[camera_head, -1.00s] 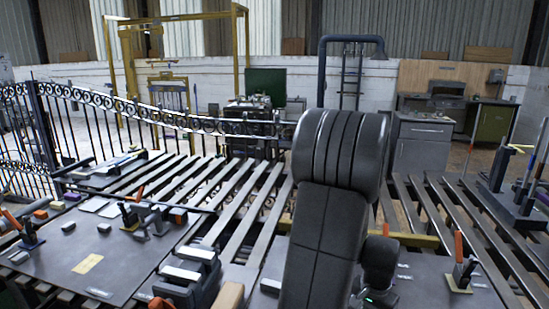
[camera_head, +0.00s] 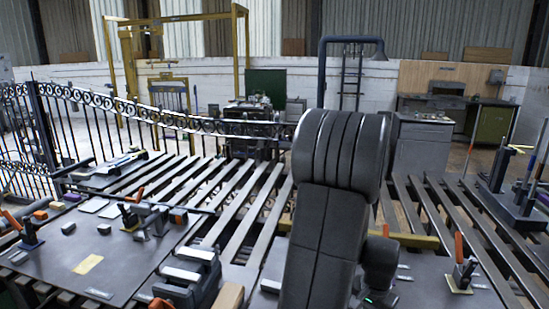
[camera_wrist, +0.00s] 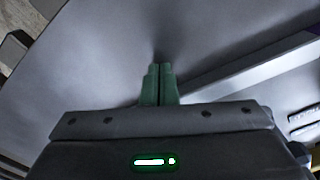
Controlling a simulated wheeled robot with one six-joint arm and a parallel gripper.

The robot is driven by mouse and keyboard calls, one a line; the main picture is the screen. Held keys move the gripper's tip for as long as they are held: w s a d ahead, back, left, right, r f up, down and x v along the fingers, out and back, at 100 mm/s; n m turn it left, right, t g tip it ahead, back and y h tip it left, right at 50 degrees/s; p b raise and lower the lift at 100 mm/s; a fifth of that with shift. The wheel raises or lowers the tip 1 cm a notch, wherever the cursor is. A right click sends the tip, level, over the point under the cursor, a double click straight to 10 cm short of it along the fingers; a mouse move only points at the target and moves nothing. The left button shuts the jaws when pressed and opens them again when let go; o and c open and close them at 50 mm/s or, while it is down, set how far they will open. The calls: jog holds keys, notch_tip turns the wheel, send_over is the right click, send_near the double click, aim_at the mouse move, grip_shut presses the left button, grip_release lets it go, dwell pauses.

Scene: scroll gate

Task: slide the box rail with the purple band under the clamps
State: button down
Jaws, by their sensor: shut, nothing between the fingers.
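My gripper (camera_wrist: 158,82) shows in the wrist view with its green fingers closed together and empty, over a grey metal plate (camera_wrist: 110,50). A long grey bar (camera_wrist: 250,78) lies to the right of the fingers, apart from them. A small purple patch (camera_wrist: 313,29) shows at the right edge near the bar's far end; I cannot tell whether it is a band on it. In the head view, clamps with orange handles stand on the left plate (camera_head: 60,262), one near its middle (camera_head: 129,214) and one at its left (camera_head: 29,232). Another clamp (camera_head: 463,264) stands at the right. My arm hides the gripper there.
Slatted table bars (camera_head: 240,205) run behind the plates with gaps between them. A black scroll gate (camera_head: 150,112) stands behind at left. A grey vise-like block (camera_head: 190,275) sits front centre. A rack with upright rods (camera_head: 515,200) stands at right.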

jog(key=shift+w+d+p, duration=0.15)
jog(key=shift+w+d, duration=0.1)
jog(key=shift+w, duration=0.8)
jog(key=shift+w+d+p, duration=0.1)
jog(key=shift+w+d, duration=0.15)
jog(key=shift+w, duration=0.8)
jog(key=shift+w+d+p, duration=0.15)
jog(key=shift+w+d, duration=0.1)
jog(key=shift+w, duration=0.8)
dwell(0.5)
jog(key=shift+s, duration=0.1)
jog(key=shift+s+a, duration=0.15)
jog(key=shift+s, duration=0.45)
jog(key=shift+s+a, duration=0.15)
jog(key=shift+s, duration=0.4)
notch_tip(320, 180, up, 8)
jog(key=p, duration=0.5)
